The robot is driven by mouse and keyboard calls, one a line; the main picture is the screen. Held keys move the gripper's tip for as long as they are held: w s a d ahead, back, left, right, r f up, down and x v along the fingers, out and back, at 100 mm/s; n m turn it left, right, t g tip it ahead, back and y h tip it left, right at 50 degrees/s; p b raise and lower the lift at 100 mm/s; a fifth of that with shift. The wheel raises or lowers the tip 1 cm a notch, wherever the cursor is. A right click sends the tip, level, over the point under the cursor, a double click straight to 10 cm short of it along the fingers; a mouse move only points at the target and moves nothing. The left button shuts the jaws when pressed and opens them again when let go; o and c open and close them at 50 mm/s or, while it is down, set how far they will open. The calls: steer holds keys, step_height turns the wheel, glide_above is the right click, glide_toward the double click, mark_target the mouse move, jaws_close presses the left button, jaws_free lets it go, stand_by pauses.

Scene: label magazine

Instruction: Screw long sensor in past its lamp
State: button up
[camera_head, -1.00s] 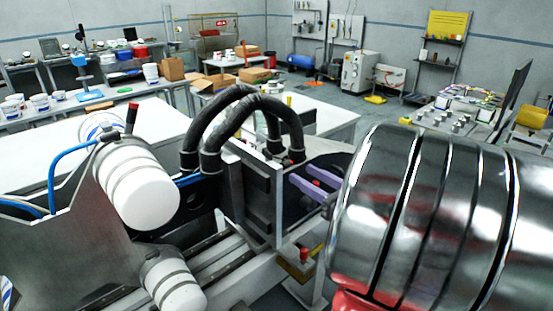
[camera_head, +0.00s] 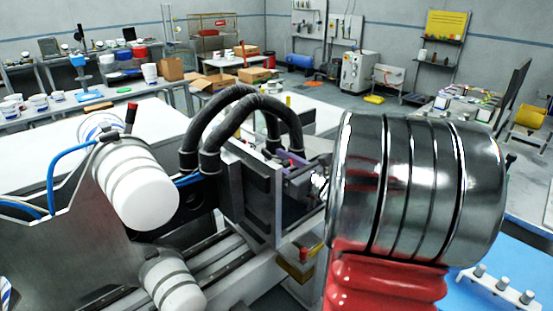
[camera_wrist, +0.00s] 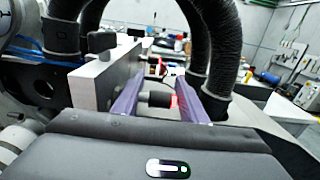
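In the wrist view my gripper (camera_wrist: 158,92) has its two purple fingers apart. A short dark cylinder (camera_wrist: 156,99), perhaps the long sensor, shows between them with a red glow at its right end. I see a gap toward the right finger; contact with the left one I cannot tell. A grey upright plate (camera_wrist: 105,78) stands at left, with a black knob on top. In the head view the plate (camera_head: 262,190) stands beside my gripper (camera_head: 298,165), partly hidden by my large metallic arm link. The lamp cannot be told apart for certain.
Two thick black hoses (camera_head: 235,115) arch over the plate. White cylinders (camera_head: 140,190) and a blue cable stand at left. A small red-topped part (camera_head: 303,255) sits below the plate. A white table (camera_head: 100,130) lies behind.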

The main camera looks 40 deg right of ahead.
steer(key=shift+w, duration=0.25)
steer(key=shift+c, duration=0.4)
jaws_close()
